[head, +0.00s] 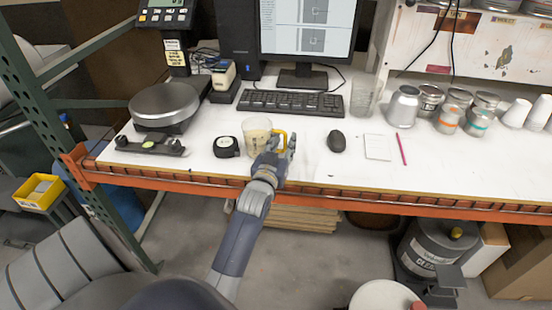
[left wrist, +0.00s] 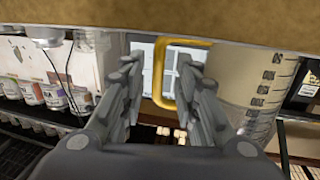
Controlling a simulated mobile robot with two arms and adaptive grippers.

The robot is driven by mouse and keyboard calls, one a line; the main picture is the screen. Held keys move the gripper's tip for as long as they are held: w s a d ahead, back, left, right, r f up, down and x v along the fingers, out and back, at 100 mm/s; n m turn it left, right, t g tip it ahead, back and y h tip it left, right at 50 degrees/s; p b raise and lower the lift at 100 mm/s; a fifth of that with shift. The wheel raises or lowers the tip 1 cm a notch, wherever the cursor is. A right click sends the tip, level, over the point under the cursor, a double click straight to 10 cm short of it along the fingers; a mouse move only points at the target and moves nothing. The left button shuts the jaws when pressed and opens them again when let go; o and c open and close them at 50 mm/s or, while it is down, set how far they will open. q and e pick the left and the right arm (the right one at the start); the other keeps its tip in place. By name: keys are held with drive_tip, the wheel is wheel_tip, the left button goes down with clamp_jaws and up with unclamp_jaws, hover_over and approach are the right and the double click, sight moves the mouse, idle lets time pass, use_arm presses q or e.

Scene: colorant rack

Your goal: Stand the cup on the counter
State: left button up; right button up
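A translucent cup (head: 257,134) with measuring marks, pale contents and a yellow handle is upright over the counter (head: 310,165), near its front edge. I cannot tell whether its base touches the counter. My left gripper (head: 283,148) is at the handle side of the cup, its arm reaching up from below. In the left wrist view the cup (left wrist: 248,85) is at the right, and the yellow handle (left wrist: 159,75) shows between the parted fingers of the gripper (left wrist: 163,95). The fingers look apart from the handle bar. My right gripper is not in view.
A black tape measure (head: 226,147) is left of the cup, a mouse (head: 337,141) right of it. A keyboard (head: 291,103) lies behind. A round scale (head: 164,104), a clear beaker (head: 367,97) and several cans (head: 403,106) stand farther off. An orange beam (head: 320,197) edges the counter.

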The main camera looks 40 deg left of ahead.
use_arm(q)
drive_tip(key=b+v, duration=0.1)
drive_tip(key=v, duration=0.8)
drive_tip(key=shift+o, duration=0.5)
drive_tip(key=shift+s, duration=0.15)
drive_tip(key=s+n+h, duration=0.1)
drive_tip(key=s+n, duration=0.1)
drive_tip(key=n, duration=1.6)
drive_tip(key=s+n+h, duration=0.1)
drive_tip(key=s+n, duration=0.2)
drive_tip(key=n, duration=1.4)
drive_tip(key=shift+t, duration=0.3)
drive_tip(key=shift+d+f+p+x, duration=0.2)
drive_tip(key=shift+p+x, duration=0.25)
drive_tip(key=shift+x, duration=1.35)
drive_tip(key=shift+d+f+p+x, duration=0.2)
drive_tip(key=shift+p+x, duration=0.25)
drive_tip(key=shift+x, duration=1.35)
drive_tip(key=shift+d+f+p+x, duration=0.2)
drive_tip(key=shift+p+x, duration=0.25)
drive_tip(key=shift+x, duration=1.4)
